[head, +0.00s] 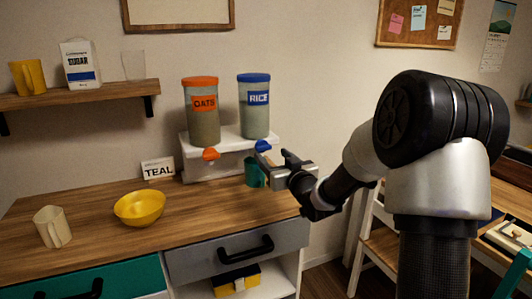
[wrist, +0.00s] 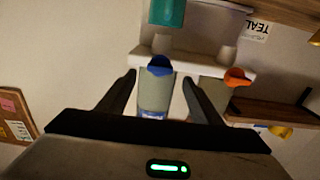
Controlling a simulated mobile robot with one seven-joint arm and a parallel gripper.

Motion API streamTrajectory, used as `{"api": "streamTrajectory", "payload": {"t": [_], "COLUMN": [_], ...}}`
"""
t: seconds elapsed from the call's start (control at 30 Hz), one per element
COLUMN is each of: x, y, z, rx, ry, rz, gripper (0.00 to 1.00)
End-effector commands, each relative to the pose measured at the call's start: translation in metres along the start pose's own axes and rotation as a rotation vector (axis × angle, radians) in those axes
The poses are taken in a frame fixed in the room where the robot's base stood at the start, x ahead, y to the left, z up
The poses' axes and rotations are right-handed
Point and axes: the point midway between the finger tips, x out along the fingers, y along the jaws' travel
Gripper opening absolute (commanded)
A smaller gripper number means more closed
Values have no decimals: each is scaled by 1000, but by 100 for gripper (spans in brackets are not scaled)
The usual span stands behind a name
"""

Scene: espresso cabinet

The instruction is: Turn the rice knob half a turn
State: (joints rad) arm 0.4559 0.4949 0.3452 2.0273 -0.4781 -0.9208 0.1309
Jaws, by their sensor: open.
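The blue rice knob (head: 262,146) sits at the front of the white dispenser stand, below the clear rice canister (head: 255,112) with its blue lid and RICE label. My gripper (head: 270,160) is just in front of and slightly below the knob in the head view. In the wrist view, which looks upside down, the rice knob (wrist: 160,66) lies between the two open fingers (wrist: 158,80), with a gap on each side. I see no contact. A teal cup (wrist: 167,12) stands under the rice knob; my gripper partly hides the cup (head: 252,174) in the head view.
The orange oats knob (head: 211,154) and oats canister (head: 204,120) are directly left of the rice side. A TEAL card (head: 158,169), yellow bowl (head: 140,208) and cream mug (head: 52,227) stand on the wooden counter. A shelf (head: 100,94) hangs at the left.

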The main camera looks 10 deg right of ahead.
Motion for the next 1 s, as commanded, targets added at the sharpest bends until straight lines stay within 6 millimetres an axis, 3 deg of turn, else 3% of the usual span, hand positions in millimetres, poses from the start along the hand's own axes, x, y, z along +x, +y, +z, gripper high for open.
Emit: {"api": "streamTrajectory", "payload": {"t": [0.1,0.3,0.7,0.73,0.97,1.0], "x": [25,51,60,60,60,59], "y": [0,0,0,0,0,0], "z": [1,0,0,0,0,0], "rx": [0,-1,-1,-1,-1,-1], "ry": [1,1,-1,-1,-1,-1], "rz": [-1,0,0,0,0,0], "gripper": [59,59,59,58,19,18]}}
